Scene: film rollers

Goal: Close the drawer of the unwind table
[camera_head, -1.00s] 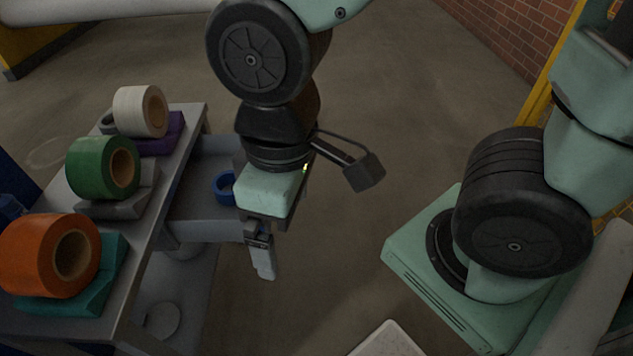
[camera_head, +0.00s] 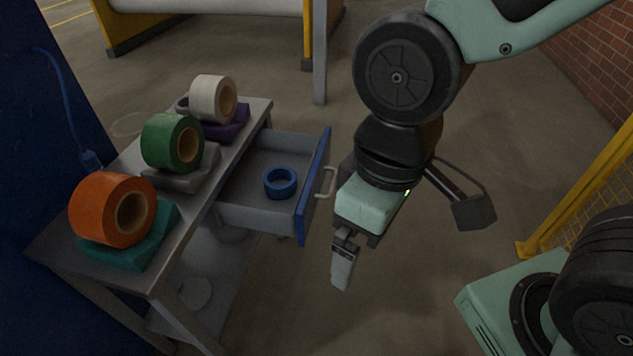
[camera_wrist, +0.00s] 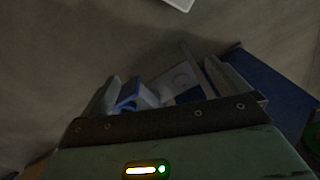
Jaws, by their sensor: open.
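The drawer (camera_head: 262,208) of the grey unwind table (camera_head: 185,232) stands pulled out to the right, and its blue front panel (camera_head: 313,185) and pale handle (camera_head: 327,183) are in plain view. A blue ring (camera_head: 281,183) lies inside the drawer. My gripper (camera_head: 342,268) is open, pointing down, just right of the front panel and handle, and apart from them in the head view. In the wrist view, both fingers of my gripper (camera_wrist: 165,88) show spread apart, with the blue panel (camera_wrist: 268,92) on the right. Contact with the handle cannot be told there.
Orange (camera_head: 113,208), green (camera_head: 172,142) and white (camera_head: 212,99) rolls rest on holders on the tabletop. A blue cabinet or wall (camera_head: 65,130) stands left. A yellow fence (camera_head: 585,185) is at the right. Open floor lies right of the drawer.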

